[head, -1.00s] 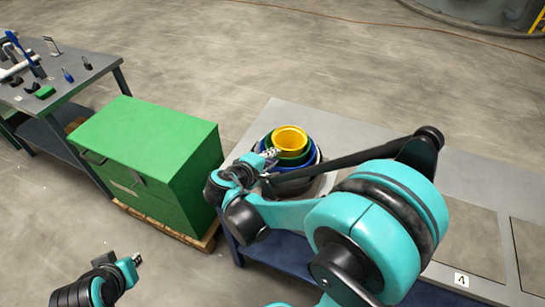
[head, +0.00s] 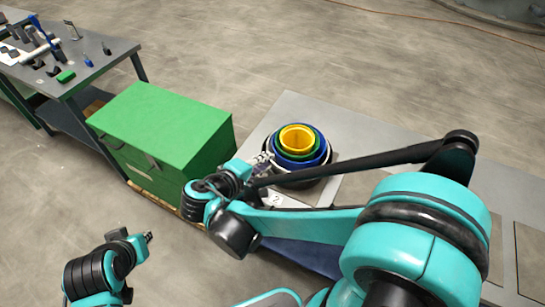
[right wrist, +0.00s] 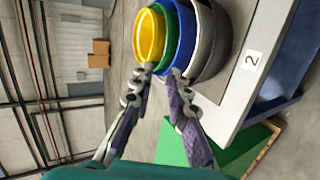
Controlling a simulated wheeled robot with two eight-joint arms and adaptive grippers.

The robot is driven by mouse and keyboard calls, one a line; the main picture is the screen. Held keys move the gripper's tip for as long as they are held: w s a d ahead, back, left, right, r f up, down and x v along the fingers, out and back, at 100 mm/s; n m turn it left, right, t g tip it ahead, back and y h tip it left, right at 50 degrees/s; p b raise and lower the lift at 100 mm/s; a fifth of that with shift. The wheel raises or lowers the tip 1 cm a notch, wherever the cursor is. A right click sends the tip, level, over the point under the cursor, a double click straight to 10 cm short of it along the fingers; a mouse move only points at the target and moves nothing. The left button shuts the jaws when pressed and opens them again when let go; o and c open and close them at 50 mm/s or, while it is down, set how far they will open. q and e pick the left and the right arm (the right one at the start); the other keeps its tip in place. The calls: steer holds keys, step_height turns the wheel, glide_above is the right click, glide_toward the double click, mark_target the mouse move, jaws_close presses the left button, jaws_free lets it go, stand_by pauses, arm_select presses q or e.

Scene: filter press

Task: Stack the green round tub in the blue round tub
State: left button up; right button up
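The green round tub (head: 318,143) sits nested inside the blue round tub (head: 322,157) on the grey bench. A yellow tub (head: 297,136) sits inside the green one, and a dark tub (head: 300,184) surrounds the blue one. In the right wrist view, the green tub (right wrist: 180,38) shows between the yellow and blue rims. My right gripper (head: 265,159) is just left of the stack; its fingertips (right wrist: 162,70) are apart with nothing clearly held between them, close to the rims. My left gripper (head: 149,237) is low at the left, away from the tubs; its finger gap is too small to read.
A green cabinet (head: 165,125) on a pallet stands left of the bench (head: 365,130). A table (head: 110,55) with several tools is at the far left. A card marked 2 (right wrist: 251,60) lies by the stack. The bench right of the stack is partly hidden by my arm.

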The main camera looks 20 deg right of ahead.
steer(key=s+d+f+m+y, duration=0.1)
steer(key=s+m+y, duration=0.5)
steer(key=s+y, duration=0.2)
steer(key=shift+s+f+m+y, duration=0.25)
steer(key=shift+s+m+y, duration=0.1)
steer(key=shift+y, duration=0.85)
